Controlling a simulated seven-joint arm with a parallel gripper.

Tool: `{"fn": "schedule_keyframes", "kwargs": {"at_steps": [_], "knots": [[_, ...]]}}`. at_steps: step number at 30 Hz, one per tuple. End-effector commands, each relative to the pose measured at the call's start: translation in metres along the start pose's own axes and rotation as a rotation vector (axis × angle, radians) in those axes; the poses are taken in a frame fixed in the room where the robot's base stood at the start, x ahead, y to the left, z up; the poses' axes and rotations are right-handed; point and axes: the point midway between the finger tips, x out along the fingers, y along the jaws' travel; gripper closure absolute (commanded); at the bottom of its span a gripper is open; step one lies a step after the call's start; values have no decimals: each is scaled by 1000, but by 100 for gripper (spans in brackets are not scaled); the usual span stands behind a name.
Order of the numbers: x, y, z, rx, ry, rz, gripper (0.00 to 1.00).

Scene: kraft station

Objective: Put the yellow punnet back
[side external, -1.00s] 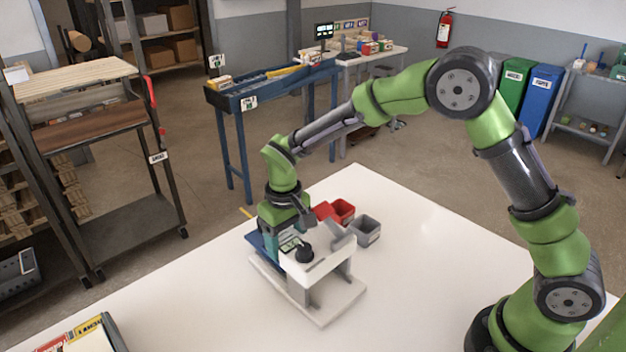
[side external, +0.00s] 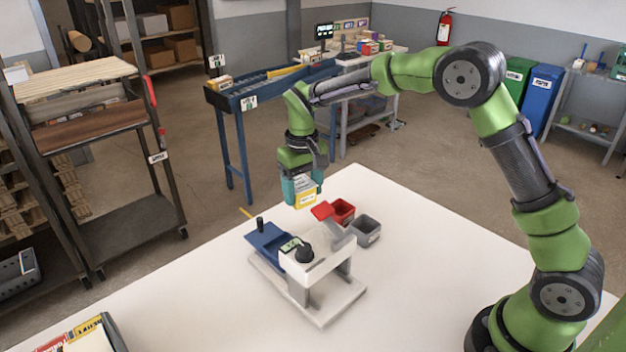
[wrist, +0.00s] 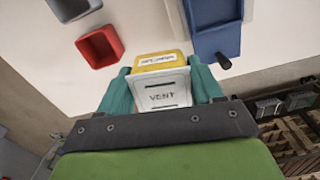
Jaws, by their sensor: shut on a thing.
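The yellow punnet (side external: 306,199) is in my gripper (side external: 302,186), lifted clear above the table behind the bench machine. In the wrist view the punnet (wrist: 160,68) shows its yellow rim with a white label and a pale side marked "VENT". The teal fingers of my gripper (wrist: 161,85) are shut on its two sides. The machine (side external: 312,263) has a white top, a black knob and a light base. Its blue tray (side external: 268,240), with a black handle, is empty; the blue part (wrist: 215,40) also shows right of the punnet in the wrist view.
A blue rack (side external: 270,85) stands beyond the table.

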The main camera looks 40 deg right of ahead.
Motion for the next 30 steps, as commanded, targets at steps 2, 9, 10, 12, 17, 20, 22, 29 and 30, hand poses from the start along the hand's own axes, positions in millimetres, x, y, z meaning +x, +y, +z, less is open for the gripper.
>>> {"fn": "schedule_keyframes", "kwargs": {"at_steps": [2,9,10,12,17,20,22,29,30], "knots": [[13,31,-22,18,-2,0,68],[32,93,-64,-40,0,-1,68],[31,94,-67,-58,2,-2,68],[28,94,-72,-94,2,-1,68],[27,93,-72,-141,-1,0,68],[33,93,-72,-143,-2,-1,68],[39,93,-72,-142,-3,-1,68],[61,93,-72,-141,-2,0,68],[64,93,-72,-141,-3,-1,68]]}}
